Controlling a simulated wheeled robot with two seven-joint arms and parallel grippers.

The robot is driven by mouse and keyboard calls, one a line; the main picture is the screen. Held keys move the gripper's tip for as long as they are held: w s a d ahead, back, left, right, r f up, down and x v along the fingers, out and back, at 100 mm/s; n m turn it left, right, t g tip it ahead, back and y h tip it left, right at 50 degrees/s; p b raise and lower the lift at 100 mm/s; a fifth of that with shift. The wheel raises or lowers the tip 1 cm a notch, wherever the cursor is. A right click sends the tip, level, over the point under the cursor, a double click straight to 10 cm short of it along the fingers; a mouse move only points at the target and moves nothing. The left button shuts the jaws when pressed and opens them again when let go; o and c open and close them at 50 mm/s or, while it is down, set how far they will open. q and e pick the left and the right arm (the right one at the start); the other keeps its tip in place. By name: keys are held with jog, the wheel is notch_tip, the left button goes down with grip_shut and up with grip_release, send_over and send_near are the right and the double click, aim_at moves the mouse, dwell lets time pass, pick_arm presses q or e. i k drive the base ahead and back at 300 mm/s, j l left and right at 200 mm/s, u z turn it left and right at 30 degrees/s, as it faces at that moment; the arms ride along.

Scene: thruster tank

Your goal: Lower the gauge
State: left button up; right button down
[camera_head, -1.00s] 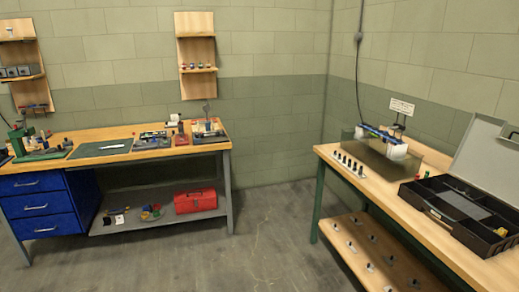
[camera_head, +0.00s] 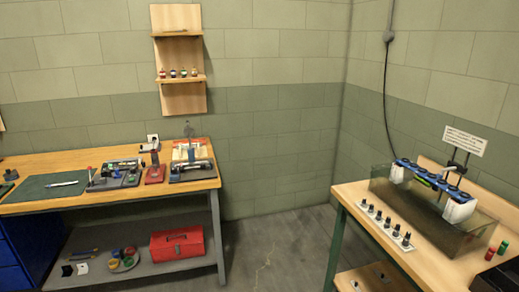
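A glass tank (camera_head: 432,215) stands on the wooden bench at the right. A blue and white assembly (camera_head: 432,182) spans the top of the tank. A dark upright post (camera_head: 454,168) with a small sign (camera_head: 465,141) rises behind it. I cannot pick out the gauge for certain at this distance. Neither of my grippers shows in the view.
The right bench (camera_head: 349,196) also carries a row of black-topped pieces (camera_head: 386,223) and small red and green items (camera_head: 497,250). The left workbench (camera_head: 110,165) holds a green mat (camera_head: 45,187) and fixtures, with a red toolbox (camera_head: 177,244) below. Grey floor (camera_head: 270,245) lies open between them.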

aim_at(188, 131)
jog(key=i+u, duration=0.1)
jog(key=i, duration=0.5)
jog(key=i+l+u, duration=0.1)
jog(key=i, duration=0.45)
jog(key=i+l+u, duration=0.15)
jog(key=i, duration=0.45)
jog(key=i+l+u, duration=0.25)
jog(key=i+u, duration=0.2)
jog(key=i+l+u, duration=0.95)
jog(key=k, duration=0.1)
